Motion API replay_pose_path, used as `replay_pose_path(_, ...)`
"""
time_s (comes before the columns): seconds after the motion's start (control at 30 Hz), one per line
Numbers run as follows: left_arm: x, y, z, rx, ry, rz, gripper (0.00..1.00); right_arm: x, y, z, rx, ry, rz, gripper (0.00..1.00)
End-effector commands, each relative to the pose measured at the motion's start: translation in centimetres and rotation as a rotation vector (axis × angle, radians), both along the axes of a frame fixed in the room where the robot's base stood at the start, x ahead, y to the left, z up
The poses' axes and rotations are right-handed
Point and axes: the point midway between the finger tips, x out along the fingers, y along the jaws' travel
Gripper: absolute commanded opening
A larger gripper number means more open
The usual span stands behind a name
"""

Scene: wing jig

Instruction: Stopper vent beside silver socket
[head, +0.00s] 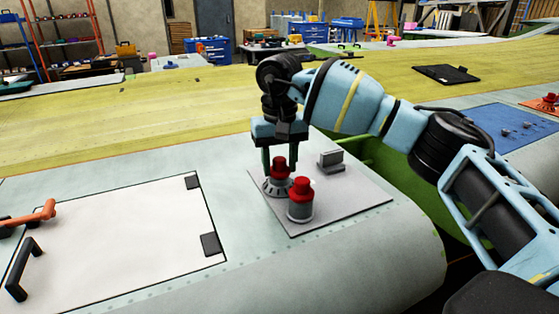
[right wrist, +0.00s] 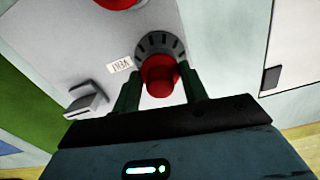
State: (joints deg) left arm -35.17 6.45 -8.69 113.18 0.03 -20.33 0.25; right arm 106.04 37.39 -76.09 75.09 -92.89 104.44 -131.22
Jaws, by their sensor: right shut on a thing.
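My right gripper (head: 280,160) points down with its green fingers on either side of a red stopper (head: 280,170), shut on it. The stopper is upright at the top of a grey vent ring with dark slots (head: 271,187); I cannot tell how deep it sits. In the right wrist view the stopper (right wrist: 158,80) is between the fingertips, with the slotted vent ring (right wrist: 148,47) behind it. Just in front and right stands the silver socket (head: 300,211), with a red stopper (head: 301,188) in its top. My left gripper is not in view.
Both fittings stand on a grey plate (head: 340,208) on the wing. A grey block (head: 330,161) stands behind them, and a small label (right wrist: 119,65) lies near the vent. A white panel (head: 120,245) with black handle and orange tool (head: 35,215) is left.

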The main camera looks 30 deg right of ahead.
Motion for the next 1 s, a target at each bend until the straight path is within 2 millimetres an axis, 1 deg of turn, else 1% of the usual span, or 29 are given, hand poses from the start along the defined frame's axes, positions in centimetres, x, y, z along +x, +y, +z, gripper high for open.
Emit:
replay_pose_path(0.03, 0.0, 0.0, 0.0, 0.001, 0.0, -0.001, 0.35, 0.0, 0.0, 0.1, 0.0, -0.001, 0.0, 0.21)
replay_pose_path(0.07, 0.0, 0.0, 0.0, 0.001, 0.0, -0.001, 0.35, 0.0, 0.0, 0.1, 0.0, -0.001, 0.0, 0.46)
replay_pose_path(0.23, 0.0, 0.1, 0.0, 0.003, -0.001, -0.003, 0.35, 0.0, 0.0, 0.1, 0.0, 0.0, 0.0, 0.68)
replay_pose_path(0.57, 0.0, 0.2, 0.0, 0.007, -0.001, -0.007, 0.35, 0.0, 0.0, 0.0, 0.0, 0.0, 0.0, 0.69)
replay_pose_path(0.67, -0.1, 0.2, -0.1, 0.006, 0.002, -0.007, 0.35, 0.1, 0.0, 1.0, 0.001, -0.001, 0.0, 0.69)
replay_pose_path(1.0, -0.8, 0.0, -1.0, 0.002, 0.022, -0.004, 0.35, 0.1, 0.1, 6.1, 0.001, -0.001, 0.001, 0.69)
